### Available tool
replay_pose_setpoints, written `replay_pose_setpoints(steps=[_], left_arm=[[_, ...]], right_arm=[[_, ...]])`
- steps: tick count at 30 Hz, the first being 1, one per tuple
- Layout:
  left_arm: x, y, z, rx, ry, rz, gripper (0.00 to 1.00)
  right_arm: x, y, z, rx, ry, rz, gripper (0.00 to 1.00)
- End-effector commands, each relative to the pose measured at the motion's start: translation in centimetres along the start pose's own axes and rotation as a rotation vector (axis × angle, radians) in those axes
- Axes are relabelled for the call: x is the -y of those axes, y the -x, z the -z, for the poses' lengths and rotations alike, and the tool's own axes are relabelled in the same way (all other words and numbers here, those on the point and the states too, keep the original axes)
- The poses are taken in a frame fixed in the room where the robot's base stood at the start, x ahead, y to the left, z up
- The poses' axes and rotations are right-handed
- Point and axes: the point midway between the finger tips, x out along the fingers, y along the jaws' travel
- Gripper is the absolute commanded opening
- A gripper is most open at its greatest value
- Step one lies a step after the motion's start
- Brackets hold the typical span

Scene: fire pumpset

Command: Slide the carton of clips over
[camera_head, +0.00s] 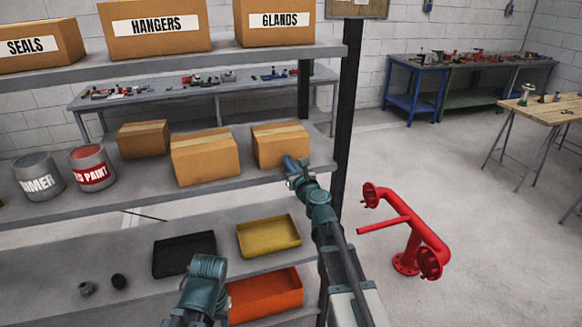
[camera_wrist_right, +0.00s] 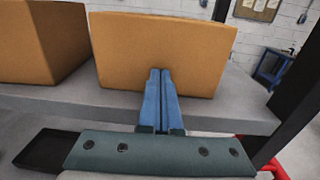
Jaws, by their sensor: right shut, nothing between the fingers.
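Three plain brown cartons stand on the middle shelf, with no writing that I can read, so I cannot tell by label which holds clips. My right gripper (camera_head: 291,165) is at the front of the rightmost carton (camera_head: 279,142). In the right wrist view this carton (camera_wrist_right: 165,45) stands straight ahead. The shut, empty blue fingers (camera_wrist_right: 160,78) point at the lower middle of its face; I cannot tell if they touch it. The middle carton (camera_head: 204,158) is to its left with a gap between, and a smaller carton (camera_head: 143,139) is farther left. My left gripper does not show.
A grey tin (camera_head: 39,178) and a red-labelled paint tin (camera_head: 91,170) stand left on the middle shelf (camera_head: 130,193). A dark upright (camera_head: 346,110) rises just right of the rightmost carton. Black, yellow and orange trays lie below. A red pipe stand (camera_head: 412,225) stands right.

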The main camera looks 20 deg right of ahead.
Motion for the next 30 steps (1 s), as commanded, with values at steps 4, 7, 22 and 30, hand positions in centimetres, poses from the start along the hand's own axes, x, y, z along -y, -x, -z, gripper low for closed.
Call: replay_pose_setpoints(steps=[4,7,22,30], left_arm=[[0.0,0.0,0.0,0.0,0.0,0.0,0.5],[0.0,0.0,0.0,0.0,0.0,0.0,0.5],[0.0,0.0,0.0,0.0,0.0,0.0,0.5],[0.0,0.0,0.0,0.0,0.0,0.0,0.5]], right_arm=[[0.0,0.0,0.0,0.0,0.0,0.0,0.0],[0.0,0.0,0.0,0.0,0.0,0.0,0.0],[0.0,-7.2,0.0,0.0,0.0,-0.001,0.0],[0.0,-7.0,0.0,0.0,0.0,0.0,0.0]])
